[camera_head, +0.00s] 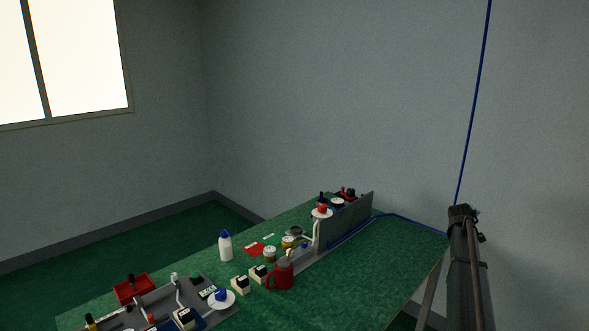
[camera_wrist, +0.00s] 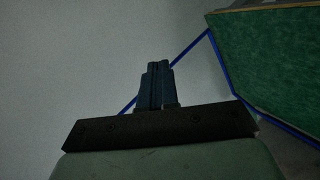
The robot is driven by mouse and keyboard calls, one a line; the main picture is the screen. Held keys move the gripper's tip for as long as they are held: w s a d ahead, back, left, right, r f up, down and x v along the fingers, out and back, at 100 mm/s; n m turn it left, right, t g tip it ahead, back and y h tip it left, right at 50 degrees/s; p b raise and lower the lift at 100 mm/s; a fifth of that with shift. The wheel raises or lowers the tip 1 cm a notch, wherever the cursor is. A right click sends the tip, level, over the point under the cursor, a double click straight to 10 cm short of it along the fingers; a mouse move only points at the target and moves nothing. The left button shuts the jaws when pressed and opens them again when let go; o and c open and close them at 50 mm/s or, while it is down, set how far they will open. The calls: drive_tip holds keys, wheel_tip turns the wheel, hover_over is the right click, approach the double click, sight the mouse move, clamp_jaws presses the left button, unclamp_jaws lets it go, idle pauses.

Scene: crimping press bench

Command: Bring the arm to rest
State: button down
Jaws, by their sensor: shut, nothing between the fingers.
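My gripper (camera_wrist: 157,66) shows in the wrist view as two dark fingers pressed together, with nothing between them. It is apart from the green bench (camera_wrist: 270,60), which shows at the upper right of that view. A plain grey surface fills most of the background behind the fingers. A blue cable (camera_wrist: 190,49) passes behind the fingers; I cannot tell how far away it is. In the head view I cannot make out the fingers.
The bench (camera_head: 375,255) holds a red mug (camera_head: 283,274), a white bottle with a blue cap (camera_head: 225,247), a red tray (camera_head: 133,288) and a grey upright panel (camera_head: 345,220). A blue cable (camera_head: 473,110) hangs at right and reaches the bench. The bench's right part is clear.

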drive_tip(key=s+d+f, duration=0.5)
drive_tip(key=s+f, duration=0.2)
drive_tip(key=f, duration=0.2)
drive_tip(key=s+a+f+g+y, duration=0.1)
drive_tip(key=s+a+f+g, duration=0.1)
drive_tip(key=s+a+f, duration=0.5)
drive_tip(key=s+a+f+m+g+y, duration=0.1)
drive_tip(key=s+a+f+g+y, duration=0.15)
drive_tip(key=a+f, duration=0.9)
drive_tip(key=s+a+f+g+y, duration=0.1)
drive_tip(key=s+a+f, duration=0.45)
drive_tip(key=f, duration=0.65)
drive_tip(key=s+a+f+m+g+y, duration=0.2)
drive_tip(key=s+a+f+g, duration=0.2)
drive_tip(key=s+a+f, duration=1)
drive_tip(key=s+a+g, duration=0.2)
drive_tip(key=s+a, duration=0.2)
drive_tip(key=s, duration=0.7)
drive_tip(key=s+a+f+m+g+y, duration=0.1)
drive_tip(key=s+a, duration=0.4)
drive_tip(key=s, duration=0.6)
drive_tip(key=s+a+g+y, duration=0.1)
drive_tip(key=s+a+g, duration=0.2)
drive_tip(key=s, duration=0.9)
drive_tip(key=shift+a+f+g, duration=0.3)
drive_tip(key=shift+a+g, duration=0.05)
drive_tip(key=shift+a, duration=0.75)
drive_tip(key=c, duration=1.9)
unclamp_jaws()
